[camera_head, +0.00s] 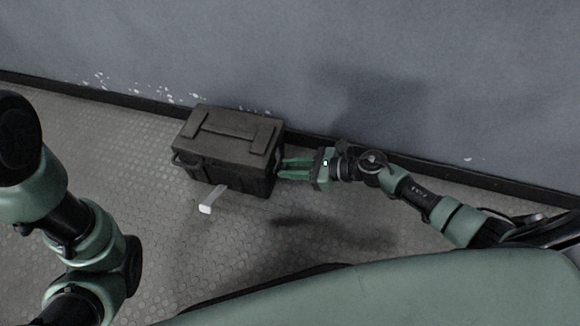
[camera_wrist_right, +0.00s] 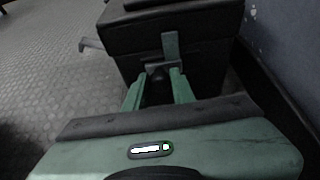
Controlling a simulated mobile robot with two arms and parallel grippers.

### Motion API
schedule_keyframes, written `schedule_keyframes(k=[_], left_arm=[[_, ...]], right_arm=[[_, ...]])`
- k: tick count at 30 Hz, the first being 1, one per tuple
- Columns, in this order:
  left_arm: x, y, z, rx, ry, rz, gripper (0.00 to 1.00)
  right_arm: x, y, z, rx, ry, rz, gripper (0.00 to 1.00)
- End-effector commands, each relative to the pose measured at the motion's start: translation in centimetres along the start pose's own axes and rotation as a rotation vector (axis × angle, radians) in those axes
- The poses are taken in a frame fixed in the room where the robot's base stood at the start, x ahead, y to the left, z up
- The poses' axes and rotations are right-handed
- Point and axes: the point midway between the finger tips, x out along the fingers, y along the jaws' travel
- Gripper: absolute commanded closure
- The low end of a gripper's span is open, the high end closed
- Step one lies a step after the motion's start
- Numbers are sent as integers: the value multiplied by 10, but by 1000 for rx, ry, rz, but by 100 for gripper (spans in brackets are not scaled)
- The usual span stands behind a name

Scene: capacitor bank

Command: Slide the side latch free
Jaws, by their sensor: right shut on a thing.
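A dark box (camera_head: 225,150) with a lid stands on the floor against the wall. My right gripper (camera_head: 283,167) reaches it from the right, with its fingertips at the box's right side. In the right wrist view, the side latch (camera_wrist_right: 168,64) is a small bracket with an upright bar on the box's side (camera_wrist_right: 200,62). My right gripper (camera_wrist_right: 158,82) is shut on the lower part of this latch, which is partly hidden between the fingers. My left arm shows at the left of the head view, but its gripper is out of the picture.
A pale lever (camera_head: 210,200) sticks out from the box's front, low down. The grey wall (camera_head: 400,80) and its dark skirting run close behind the box. The textured floor (camera_head: 150,200) in front and to the left is clear.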

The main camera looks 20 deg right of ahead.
Motion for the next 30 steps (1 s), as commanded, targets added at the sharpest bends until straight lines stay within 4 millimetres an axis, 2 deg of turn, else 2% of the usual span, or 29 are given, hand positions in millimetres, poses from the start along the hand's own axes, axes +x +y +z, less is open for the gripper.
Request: schedule_keyframes(k=[6,14,15,17,26,30], left_arm=[[12,-3,5,0,-1,0,64],[10,-2,4,0,-1,0,64],[10,-2,4,0,-1,0,64],[10,-2,4,0,-1,0,64],[11,-2,4,0,0,0,64],[18,-4,6,0,0,0,64]], right_arm=[[-1,27,1,3,2,3,100],[0,29,-1,1,1,5,100],[0,29,-1,1,1,5,67],[0,29,-1,1,1,5,54],[-1,28,0,1,1,2,54],[-13,28,0,3,3,2,54]])
